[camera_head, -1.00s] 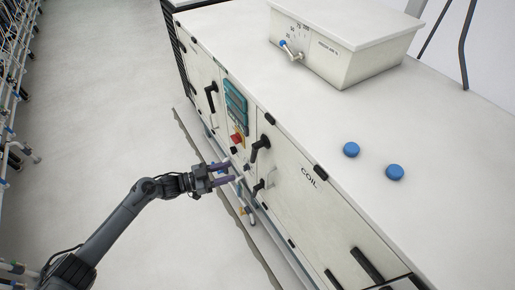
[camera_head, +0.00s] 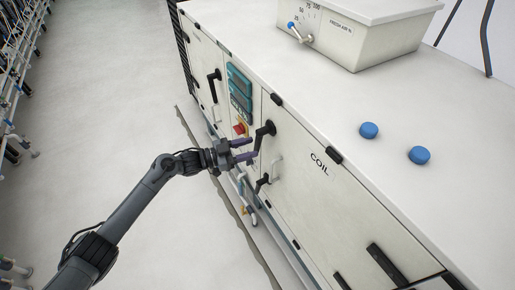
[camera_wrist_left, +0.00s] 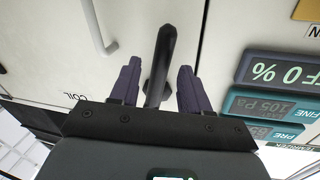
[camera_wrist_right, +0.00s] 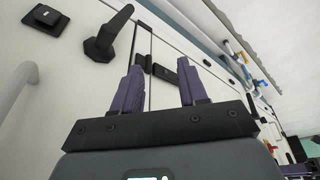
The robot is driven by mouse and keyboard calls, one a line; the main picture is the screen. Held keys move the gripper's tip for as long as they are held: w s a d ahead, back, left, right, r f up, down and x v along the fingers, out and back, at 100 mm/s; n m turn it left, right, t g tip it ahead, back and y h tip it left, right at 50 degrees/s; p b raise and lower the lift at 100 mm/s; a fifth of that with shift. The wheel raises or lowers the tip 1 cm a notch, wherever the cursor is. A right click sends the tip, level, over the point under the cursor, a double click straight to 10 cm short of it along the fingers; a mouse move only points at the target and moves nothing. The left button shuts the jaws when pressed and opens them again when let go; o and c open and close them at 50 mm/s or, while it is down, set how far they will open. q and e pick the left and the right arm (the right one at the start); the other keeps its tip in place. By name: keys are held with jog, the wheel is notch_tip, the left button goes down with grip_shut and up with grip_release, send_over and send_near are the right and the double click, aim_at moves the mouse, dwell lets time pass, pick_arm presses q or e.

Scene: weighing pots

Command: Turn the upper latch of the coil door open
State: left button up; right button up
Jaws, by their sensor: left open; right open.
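The coil door (camera_head: 325,205) is a white panel marked COIL on the side of the white unit. Its upper latch (camera_head: 265,130) is a black lever near the door's top left, pointing downward. The lower latch (camera_head: 262,183) is a similar black lever below it. My left gripper (camera_head: 252,149) is open at the upper latch. In the left wrist view, the upper latch's black lever (camera_wrist_left: 160,55) lies between the two open fingers, with gaps on both sides. My right gripper (camera_wrist_right: 160,85) shows only in its wrist view, open and empty, with a black latch (camera_wrist_right: 108,35) beyond its fingers.
A pale door handle (camera_head: 276,167) stands right of the latches. A control panel with teal displays (camera_head: 239,88) and a red button (camera_head: 240,129) is to the left. Pipes (camera_head: 246,197) run low beside the unit.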

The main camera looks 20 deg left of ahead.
aim_at(257, 145)
pick_arm(q)
jog(key=shift+b+x, duration=0.5)
jog(key=shift+x, duration=1.4)
grip_shut()
